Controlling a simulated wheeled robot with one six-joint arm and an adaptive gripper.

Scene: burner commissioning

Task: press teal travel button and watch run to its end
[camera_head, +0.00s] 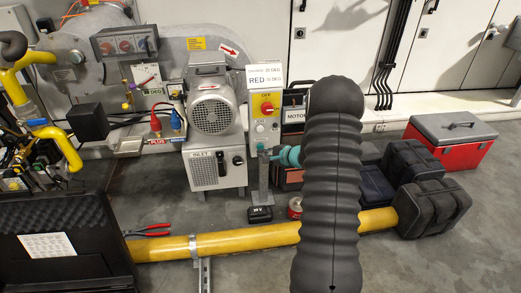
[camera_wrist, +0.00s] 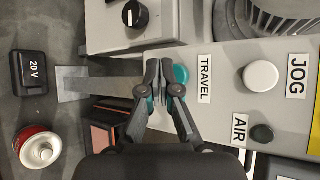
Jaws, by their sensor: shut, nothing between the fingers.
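The teal travel button (camera_wrist: 181,74) sits on a grey panel beside the TRAVEL label (camera_wrist: 204,79) in the wrist view. My gripper (camera_wrist: 158,72) is shut and empty, with its fingertips right beside the button and partly over its edge. I cannot tell whether the fingertips touch the button or whether it is pressed in. In the head view the control post (camera_head: 264,105) stands left of my black ribbed arm, and the travel button cannot be made out there.
A white JOG button (camera_wrist: 261,76) and a dark AIR button (camera_wrist: 262,133) share the panel. A black knob (camera_wrist: 134,14) is close by. A yellow pipe (camera_head: 245,238) crosses the floor. Black cases (camera_head: 432,205) and a red toolbox (camera_head: 452,140) stand right.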

